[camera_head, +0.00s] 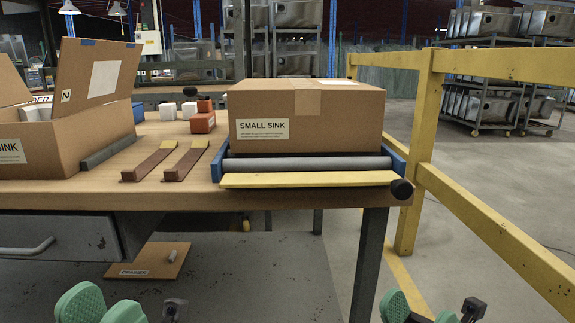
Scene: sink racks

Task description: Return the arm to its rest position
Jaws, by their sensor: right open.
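My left gripper (102,310) shows at the bottom left edge, with two green finger pads apart and nothing seen between them. My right gripper (420,314) shows at the bottom edge, right of the table leg, also with its green pads apart and empty. Both are low in front of the workbench (330,201), away from the things on it. The rest of both arms is out of view.
A closed "SMALL SINK" box (340,115) sits on a roller stand (310,180) at the bench's right end. An open box (95,125) stands at the left. Brown strips (150,163) lie between. A yellow railing (425,120) runs along the right.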

